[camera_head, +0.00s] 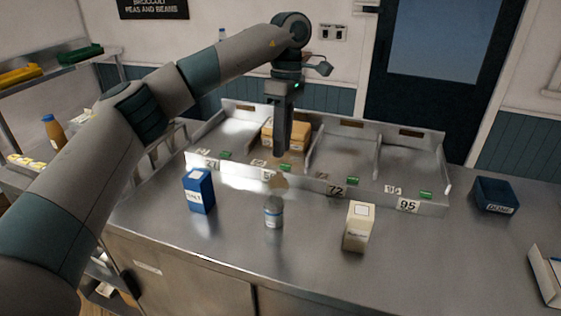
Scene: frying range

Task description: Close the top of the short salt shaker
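A short round container (273,213), whitish with a grey-blue band, stands upright on the steel counter near its middle; I take it as the short salt shaker. A small tan-brown shape (278,183) shows just above it and may be its raised top; whether they are joined is unclear. My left gripper (281,153) points down above and slightly behind the shaker, apart from it. Its fingers look like one dark bar, so I cannot tell whether they are open or shut. My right gripper is not in view.
A blue salt box (199,190) stands left of the shaker and a cream carton (358,226) right of it. Behind is a divided metal rack (423,207) with a brown box (296,134). A dark blue bin (495,196) sits at right. The counter's front is clear.

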